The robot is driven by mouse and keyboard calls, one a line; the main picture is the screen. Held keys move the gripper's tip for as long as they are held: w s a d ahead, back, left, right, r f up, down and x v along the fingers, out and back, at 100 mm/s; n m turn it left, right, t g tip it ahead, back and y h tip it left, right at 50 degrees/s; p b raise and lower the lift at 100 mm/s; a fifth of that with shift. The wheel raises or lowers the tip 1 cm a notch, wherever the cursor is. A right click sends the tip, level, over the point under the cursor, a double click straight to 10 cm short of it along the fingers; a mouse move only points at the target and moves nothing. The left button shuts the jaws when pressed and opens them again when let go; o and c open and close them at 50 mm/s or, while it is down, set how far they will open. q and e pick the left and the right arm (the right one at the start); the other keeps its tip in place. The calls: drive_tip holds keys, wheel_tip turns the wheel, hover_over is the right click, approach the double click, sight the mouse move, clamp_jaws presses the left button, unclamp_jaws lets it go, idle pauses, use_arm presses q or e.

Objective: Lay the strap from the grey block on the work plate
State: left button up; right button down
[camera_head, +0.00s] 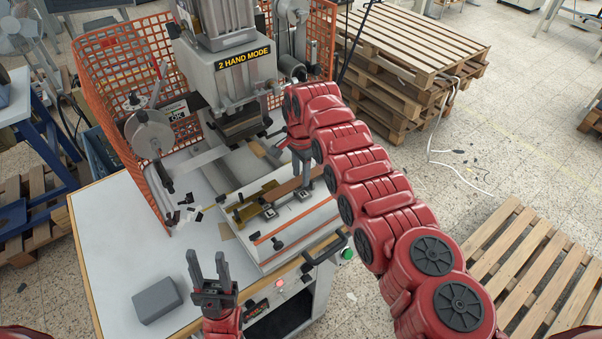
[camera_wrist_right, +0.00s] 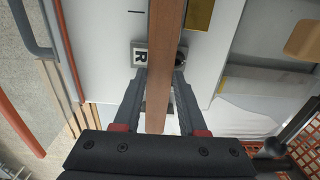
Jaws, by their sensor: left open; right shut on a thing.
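The brown strap (camera_head: 283,191) is in my right gripper (camera_head: 301,172), over the pale work plate (camera_head: 306,213). In the right wrist view the strap (camera_wrist_right: 160,62) runs lengthwise between the fingers of the right gripper (camera_wrist_right: 161,78), which are shut on it. The work plate (camera_wrist_right: 220,55) lies behind it, with a small piece marked R (camera_wrist_right: 140,55) beside the strap. I cannot tell whether the strap touches the plate. The grey block (camera_head: 157,300) stands at the table's front left, its top bare. My left gripper (camera_head: 208,262) is open and empty, right of the block.
The press head (camera_head: 235,75) stands behind the plate, with an orange mesh guard (camera_head: 110,75) around it. A brass-coloured piece (camera_head: 252,205) lies on the plate's left part. A black handle (camera_head: 325,250) is at the front. The white table (camera_head: 110,235) is clear at left.

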sight(301, 179)
drive_tip(key=shift+f, duration=0.25)
drive_tip(key=shift+c, duration=2.3)
unclamp_jaws()
drive_tip(key=shift+r, duration=0.1)
drive_tip(key=shift+r, duration=0.35)
wheel_tip(301, 179, up, 4)
drive_tip(key=shift+f+p, duration=0.1)
drive_tip(key=shift+p, duration=0.95)
wheel_tip(301, 179, up, 8)
